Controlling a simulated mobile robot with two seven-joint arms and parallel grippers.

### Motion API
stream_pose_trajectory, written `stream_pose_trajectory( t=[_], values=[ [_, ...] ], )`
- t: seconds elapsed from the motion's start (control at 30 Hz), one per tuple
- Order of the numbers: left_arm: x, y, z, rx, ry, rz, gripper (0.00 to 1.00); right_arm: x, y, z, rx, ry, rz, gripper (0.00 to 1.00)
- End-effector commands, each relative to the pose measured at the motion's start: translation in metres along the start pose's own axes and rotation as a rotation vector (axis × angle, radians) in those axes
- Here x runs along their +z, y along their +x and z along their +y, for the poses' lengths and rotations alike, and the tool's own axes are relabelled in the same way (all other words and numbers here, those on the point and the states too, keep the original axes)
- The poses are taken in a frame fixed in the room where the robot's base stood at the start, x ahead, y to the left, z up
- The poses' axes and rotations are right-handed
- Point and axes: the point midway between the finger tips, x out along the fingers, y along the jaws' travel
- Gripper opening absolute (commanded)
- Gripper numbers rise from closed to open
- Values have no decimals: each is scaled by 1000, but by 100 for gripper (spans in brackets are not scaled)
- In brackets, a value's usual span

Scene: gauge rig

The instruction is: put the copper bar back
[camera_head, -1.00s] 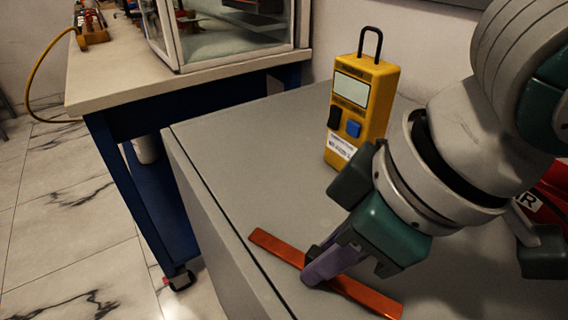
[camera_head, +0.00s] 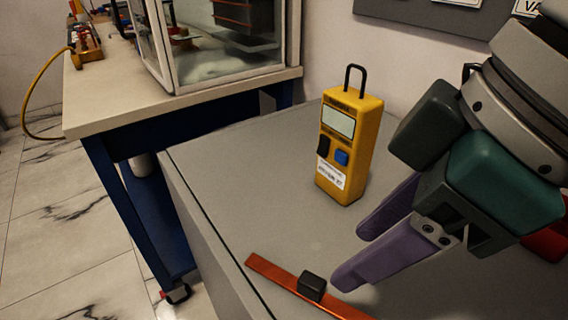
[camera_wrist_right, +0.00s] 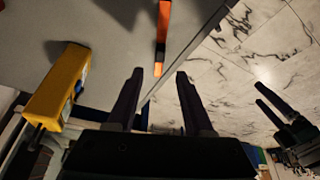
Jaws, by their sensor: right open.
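The copper bar (camera_head: 275,272) lies flat on the grey top of the cabinet, near its left edge. A small black block (camera_head: 312,286) sits on it as a grip. The bar also shows end-on in the right wrist view (camera_wrist_right: 162,30), ahead of the fingers. My right gripper (camera_head: 352,258) is open and empty, above and to the right of the bar, with its purple fingers apart and clear of the block. A dark two-fingered shape at the right of the wrist view looks like my left gripper (camera_wrist_right: 264,98); its opening is unclear.
A yellow handheld meter (camera_head: 348,150) stands upright on the grey top (camera_head: 250,180), behind the bar. A bench (camera_head: 110,95) with a glass-walled case (camera_head: 225,75) stands at the back left. The grey top between bar and meter is clear.

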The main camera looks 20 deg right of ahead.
Motion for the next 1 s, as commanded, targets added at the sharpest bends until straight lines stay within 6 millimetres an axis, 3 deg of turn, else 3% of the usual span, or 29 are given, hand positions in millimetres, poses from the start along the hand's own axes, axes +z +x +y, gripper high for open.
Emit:
stream_pose_trajectory(
  t=[0.1,0.23,0.4,0.53,0.67,0.8,0.9,1.0],
  values=[
    [-2,-8,-1,-3,3,0,100,-1,-19,0,1,0,1,52],
    [-3,-9,-2,-5,7,-1,100,-2,-25,-3,-6,-1,9,52],
    [-3,-9,-2,-7,8,-1,100,-14,-12,-26,-40,12,99,52],
    [-3,-9,-3,-7,9,-1,100,-14,1,-34,-22,120,176,52],
    [-3,-9,-3,-7,9,-1,100,19,15,-25,55,291,150,52],
    [-3,-9,-2,-5,6,-1,100,78,24,-16,152,444,32,52],
    [-3,-9,-1,-3,4,0,100,112,25,-15,200,504,-46,52],
    [-3,-9,0,-1,1,0,100,128,25,-14,224,529,-86,52]
  ],
)
